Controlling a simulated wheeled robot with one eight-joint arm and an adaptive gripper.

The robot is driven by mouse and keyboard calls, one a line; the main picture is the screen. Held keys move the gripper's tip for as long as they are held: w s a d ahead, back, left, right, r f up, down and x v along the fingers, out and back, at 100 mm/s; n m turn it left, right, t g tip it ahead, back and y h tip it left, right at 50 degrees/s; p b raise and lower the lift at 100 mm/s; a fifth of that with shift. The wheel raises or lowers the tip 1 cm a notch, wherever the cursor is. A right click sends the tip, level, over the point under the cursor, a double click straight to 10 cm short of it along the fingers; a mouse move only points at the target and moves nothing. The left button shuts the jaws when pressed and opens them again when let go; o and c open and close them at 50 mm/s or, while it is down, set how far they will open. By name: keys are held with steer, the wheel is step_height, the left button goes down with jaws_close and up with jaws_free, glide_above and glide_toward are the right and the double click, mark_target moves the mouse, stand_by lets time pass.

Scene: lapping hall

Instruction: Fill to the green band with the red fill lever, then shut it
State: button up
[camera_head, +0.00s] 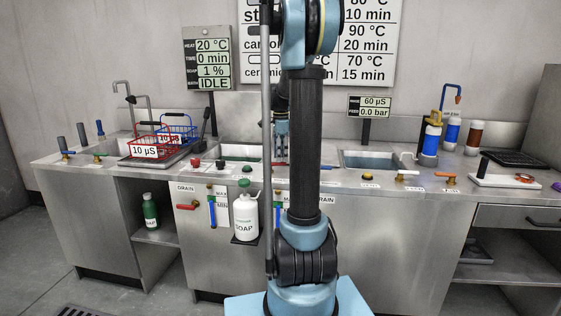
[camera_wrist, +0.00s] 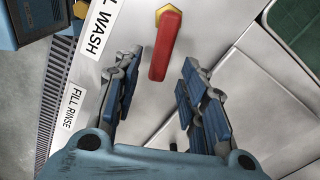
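The red fill lever (camera_wrist: 165,45) sits on a yellow hex fitting in the wrist view, beside a label (camera_wrist: 98,28) whose visible part reads "L WASH". My gripper (camera_wrist: 160,65) is open, with one finger on each side of the lever's free end; I see no clear contact. The left basin (camera_head: 225,157) looks dark green inside. A blue level tube (camera_head: 212,211) stands on the front panel; I cannot make out a green band.
A "FILL RINSE" label (camera_wrist: 72,108) lies near the wash one. A second basin (camera_head: 372,162) is at right. A red-handled drain valve (camera_head: 188,206) and a white soap jug (camera_head: 246,217) are at the front. The left display (camera_head: 212,60) reads 20 °C, 0 min, 1 %, IDLE.

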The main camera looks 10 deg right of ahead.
steer(key=shift+f, duration=1.15)
steer(key=shift+c, duration=0.3)
jaws_close()
